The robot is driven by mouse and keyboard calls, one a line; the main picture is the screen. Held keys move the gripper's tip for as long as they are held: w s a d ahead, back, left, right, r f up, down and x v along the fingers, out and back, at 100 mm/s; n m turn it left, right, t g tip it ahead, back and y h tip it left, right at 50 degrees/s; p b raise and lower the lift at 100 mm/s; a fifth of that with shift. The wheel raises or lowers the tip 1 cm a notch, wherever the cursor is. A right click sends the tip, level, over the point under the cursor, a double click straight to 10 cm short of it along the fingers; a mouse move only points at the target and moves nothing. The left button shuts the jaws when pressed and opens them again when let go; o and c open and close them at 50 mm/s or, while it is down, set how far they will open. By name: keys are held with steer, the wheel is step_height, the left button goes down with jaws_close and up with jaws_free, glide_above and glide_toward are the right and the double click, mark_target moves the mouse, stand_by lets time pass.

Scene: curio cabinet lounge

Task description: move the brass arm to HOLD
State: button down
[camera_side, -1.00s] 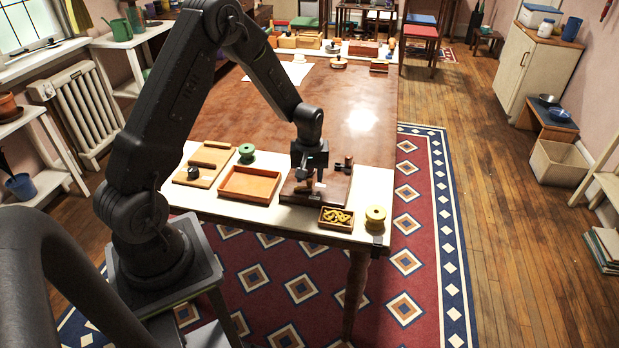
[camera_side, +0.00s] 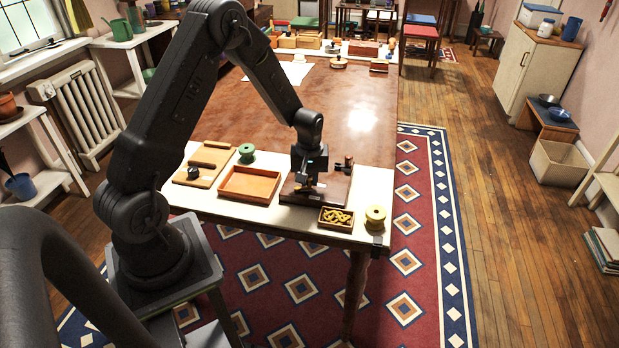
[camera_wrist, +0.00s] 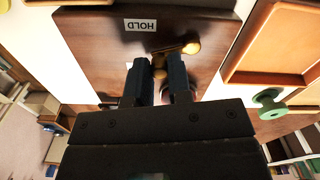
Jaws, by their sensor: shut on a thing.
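The brass arm (camera_wrist: 178,50) is a short bar with a round knob, set on a dark wooden board (camera_wrist: 95,50). In the wrist view its knob end points right and slightly up, to one side of the white HOLD label (camera_wrist: 140,25), not in line with it. My gripper (camera_wrist: 158,66) is low over the board, its two dark fingers on either side of the brass arm's near part and shut on it. In the side view my gripper (camera_side: 309,184) covers much of the board's middle, and the arm is hard to make out there.
An empty orange-brown tray (camera_side: 249,184) stands left of the board. A green spool (camera_side: 247,152) stands behind the tray. The table behind is mostly clear.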

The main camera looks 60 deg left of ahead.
mark_target(308, 195)
steer(key=shift+d, duration=0.1)
steer(key=m, duration=0.3)
steer(key=shift+s+d, duration=0.3)
steer(key=shift+d, duration=0.05)
steer(key=shift+s+d+m, duration=0.15)
steer(key=shift+m, duration=0.6)
steer(key=shift+s+d+m, duration=0.1)
steer(key=shift+s+m, duration=0.05)
steer(key=shift+m, duration=0.6)
steer(key=c, duration=1)
jaws_free()
steer(key=shift+c, duration=0.2)
step_height(308, 195, up, 14)
